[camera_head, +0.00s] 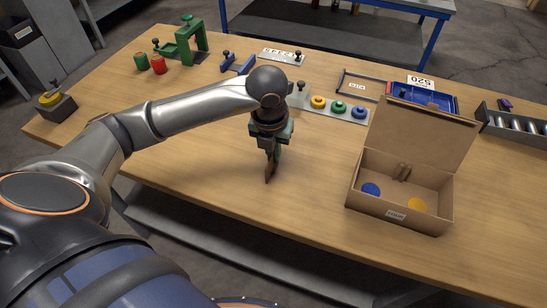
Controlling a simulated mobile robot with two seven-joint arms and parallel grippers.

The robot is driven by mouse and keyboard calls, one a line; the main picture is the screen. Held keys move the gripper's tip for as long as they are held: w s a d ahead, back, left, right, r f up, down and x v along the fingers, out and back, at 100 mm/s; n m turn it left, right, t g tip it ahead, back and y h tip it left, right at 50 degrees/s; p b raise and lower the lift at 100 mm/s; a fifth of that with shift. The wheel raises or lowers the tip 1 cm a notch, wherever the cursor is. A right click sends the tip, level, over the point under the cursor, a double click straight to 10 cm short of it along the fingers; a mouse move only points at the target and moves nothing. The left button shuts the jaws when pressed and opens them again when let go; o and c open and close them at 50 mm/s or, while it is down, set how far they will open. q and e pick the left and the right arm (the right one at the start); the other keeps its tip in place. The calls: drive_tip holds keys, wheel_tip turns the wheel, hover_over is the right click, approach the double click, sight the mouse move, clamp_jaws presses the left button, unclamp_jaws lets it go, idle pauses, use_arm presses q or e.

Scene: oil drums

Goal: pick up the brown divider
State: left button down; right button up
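The brown divider (269,173) is a thin brown piece, seen nearly edge-on and upright at the tips of my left gripper (272,154). The gripper points down over the middle of the table, near its front edge, and its fingers are closed on the divider. The fingers hide the upper part of the divider. I cannot tell whether its lower end touches the table. My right gripper is not in view.
An open cardboard box (397,218) stands to the right, lid raised, with a blue disc (371,190), a yellow disc (417,205) and small brown pieces (402,172) inside. Behind are a knob board (327,112), a blue tray (423,98) and a green stand (191,42). The wooden table (220,185) around the gripper is clear.

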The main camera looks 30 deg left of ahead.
use_arm(q)
drive_tip(key=shift+r, duration=0.1)
drive_tip(key=shift+r+p, duration=0.3)
drive_tip(key=shift+p, duration=0.2)
wheel_tip(320, 180, up, 3)
drive_tip(key=shift+w+r+b, duration=0.1)
drive_tip(key=shift+b, duration=0.35)
drive_tip(key=s+d+r+b, duration=0.3)
drive_tip(key=s+r, duration=0.6)
drive_tip(key=s, duration=0.4)
drive_tip(key=shift+s+d+r+b, duration=0.2)
drive_tip(key=shift+s+b, duration=0.1)
drive_tip(key=shift+s, duration=0.1)
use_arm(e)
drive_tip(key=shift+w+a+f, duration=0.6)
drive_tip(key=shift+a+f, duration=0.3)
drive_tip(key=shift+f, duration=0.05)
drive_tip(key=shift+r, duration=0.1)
